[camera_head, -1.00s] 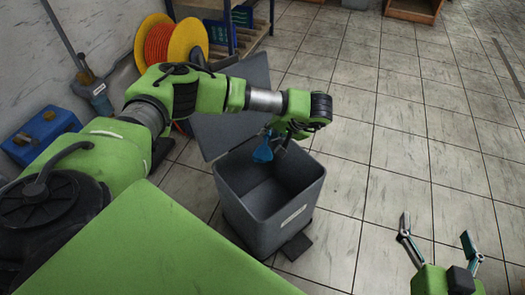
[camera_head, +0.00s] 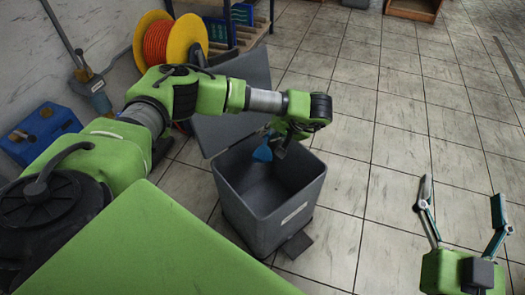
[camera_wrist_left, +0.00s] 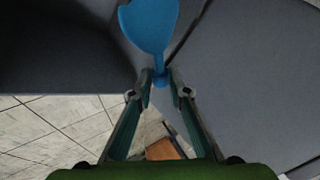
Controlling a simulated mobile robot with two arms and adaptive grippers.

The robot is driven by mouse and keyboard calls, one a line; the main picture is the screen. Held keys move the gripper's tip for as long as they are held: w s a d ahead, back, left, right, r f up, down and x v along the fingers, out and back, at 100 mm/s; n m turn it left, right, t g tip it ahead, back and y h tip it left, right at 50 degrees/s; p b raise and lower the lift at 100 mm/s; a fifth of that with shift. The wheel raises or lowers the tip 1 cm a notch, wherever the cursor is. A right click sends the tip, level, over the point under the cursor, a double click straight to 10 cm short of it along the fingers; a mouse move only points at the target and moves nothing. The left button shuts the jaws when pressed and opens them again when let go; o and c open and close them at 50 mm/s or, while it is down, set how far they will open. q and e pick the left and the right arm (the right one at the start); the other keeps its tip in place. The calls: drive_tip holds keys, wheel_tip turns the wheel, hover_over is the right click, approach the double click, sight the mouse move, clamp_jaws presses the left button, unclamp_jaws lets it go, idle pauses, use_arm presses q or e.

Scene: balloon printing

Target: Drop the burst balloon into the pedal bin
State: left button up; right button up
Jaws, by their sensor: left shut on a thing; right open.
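The burst balloon (camera_head: 263,152) is a limp blue piece hanging over the open mouth of the pedal bin. It also shows in the left wrist view (camera_wrist_left: 150,25). My left gripper (camera_wrist_left: 160,78) is shut on its knotted end; in the head view this gripper (camera_head: 278,145) is partly hidden under its own arm. The grey pedal bin (camera_head: 250,215) stands on the floor with its lid (camera_head: 232,125) tilted up at the back. Its inside looks empty where visible. My right gripper (camera_head: 460,208) is open and empty at the lower right, apart from the bin.
An orange cable reel with yellow flanges (camera_head: 183,42) and a shelf (camera_head: 245,30) stand behind the bin. A blue box (camera_head: 40,132) is by the wall at left. The tiled floor to the right of the bin is clear.

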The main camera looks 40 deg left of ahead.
use_arm(q)
drive_tip(key=o, duration=0.8)
drive_tip(key=v, duration=1.2)
